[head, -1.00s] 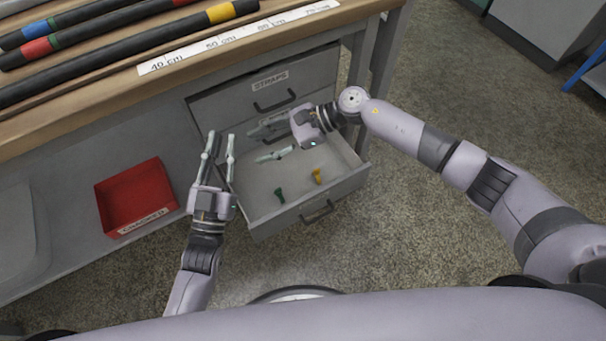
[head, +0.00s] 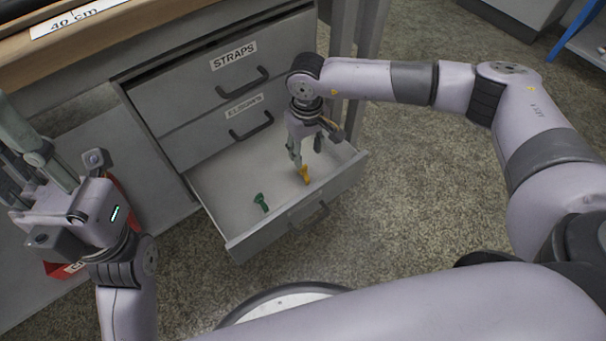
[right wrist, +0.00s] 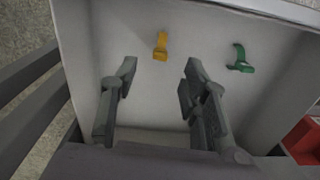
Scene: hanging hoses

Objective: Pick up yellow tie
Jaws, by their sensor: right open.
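The yellow tie (head: 305,175) lies on the floor of the open drawer (head: 226,184), near its right end. In the right wrist view the yellow tie (right wrist: 160,46) shows ahead of and between my open fingers, apart from them. My right gripper (head: 307,158) points down into the drawer, just above and behind the yellow tie, open and empty. It also shows in the right wrist view (right wrist: 158,85). My left gripper (head: 40,150) is at the left edge of the head view, away from the drawer; its fingertips are partly cut off.
A green tie (head: 261,202) lies left of the yellow one in the drawer; it also shows in the right wrist view (right wrist: 240,59). The drawer's walls surround both. A red bin (head: 62,269) is partly hidden behind my left arm. A closed STRAPS drawer (head: 205,82) is above.

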